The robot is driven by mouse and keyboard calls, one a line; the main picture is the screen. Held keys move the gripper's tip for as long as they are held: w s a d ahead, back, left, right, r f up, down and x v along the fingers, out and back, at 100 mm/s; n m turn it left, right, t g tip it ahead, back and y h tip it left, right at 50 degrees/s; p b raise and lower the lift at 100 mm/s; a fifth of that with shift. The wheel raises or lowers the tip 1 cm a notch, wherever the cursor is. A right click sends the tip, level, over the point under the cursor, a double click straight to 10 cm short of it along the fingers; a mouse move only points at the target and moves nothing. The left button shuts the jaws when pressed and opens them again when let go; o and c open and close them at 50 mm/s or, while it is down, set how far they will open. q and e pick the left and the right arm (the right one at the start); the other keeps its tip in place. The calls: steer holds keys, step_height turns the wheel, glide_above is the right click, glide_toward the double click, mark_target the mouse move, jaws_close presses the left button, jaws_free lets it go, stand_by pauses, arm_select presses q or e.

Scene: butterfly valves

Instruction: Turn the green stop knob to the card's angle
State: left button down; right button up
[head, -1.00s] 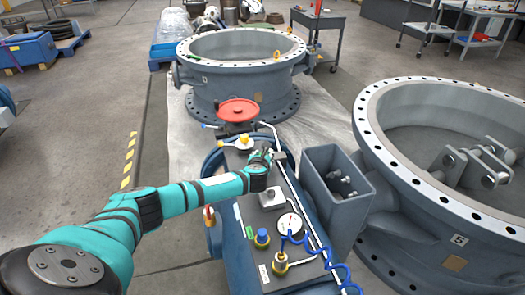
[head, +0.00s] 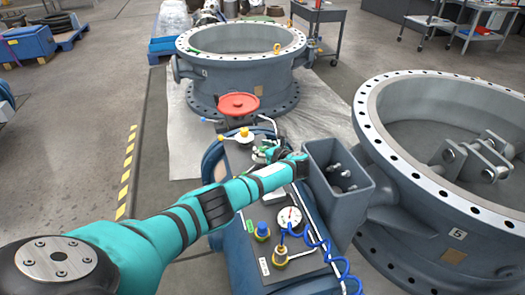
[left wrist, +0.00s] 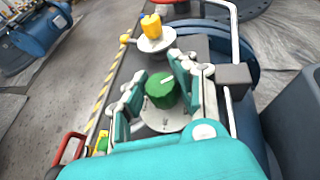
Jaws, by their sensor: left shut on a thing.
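The green stop knob (left wrist: 161,90) shows in the left wrist view as a short green cylinder with a white pointer line on top. It stands on a round pale dial plate (left wrist: 165,122) with small marks. My left gripper (left wrist: 157,84) has one finger on each side of the knob and is shut on it. I cannot make out a card with a readable angle. My right gripper is in neither view.
A yellow knob (left wrist: 151,26) on a white disc stands just beyond. A red handwheel (head: 238,105) is farther back. A gauge (head: 290,217), a coiled blue hose (head: 322,250) and a grey bin (head: 336,180) are close to my arm. Large valve bodies stand behind and right.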

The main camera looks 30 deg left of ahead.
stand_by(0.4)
arm_select(q)
steer(key=c, duration=1)
jaws_free()
steer(key=shift+d, duration=0.1)
steer(key=v, duration=1.1)
steer(key=shift+s+d+r, duration=0.1)
steer(key=shift+s+d, duration=0.1)
steer(key=shift+d, duration=0.15)
